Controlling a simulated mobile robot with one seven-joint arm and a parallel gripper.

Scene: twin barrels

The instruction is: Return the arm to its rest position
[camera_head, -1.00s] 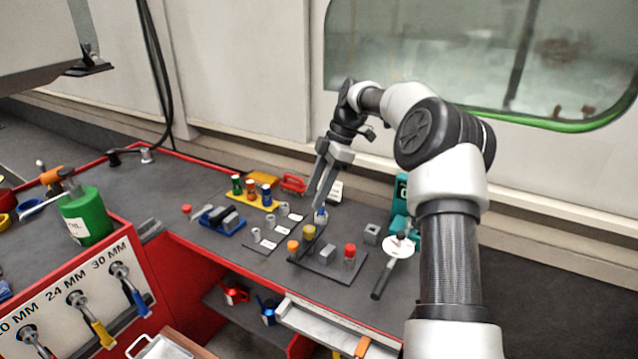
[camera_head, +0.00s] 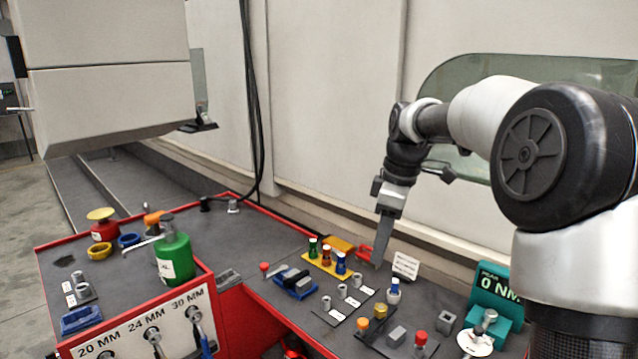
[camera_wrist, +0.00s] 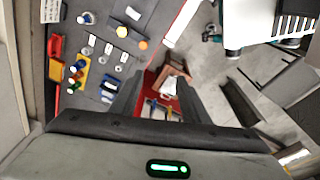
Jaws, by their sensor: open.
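My gripper (camera_head: 382,252) hangs pointing down over the back of the dark workbench (camera_head: 290,248), in front of the red clamp-like item and left of the small white sign. In the wrist view my gripper (camera_wrist: 158,92) has its two dark fingers spread apart, with nothing held between them. The red cabinet front and a brown box show beyond the gap. My arm reaches in from the right side of the head view, bent at the elbow.
A yellow rack (camera_head: 325,262) holds several coloured bottles. A green bottle (camera_head: 175,257) stands left. A grey cabinet (camera_head: 110,75) hangs upper left.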

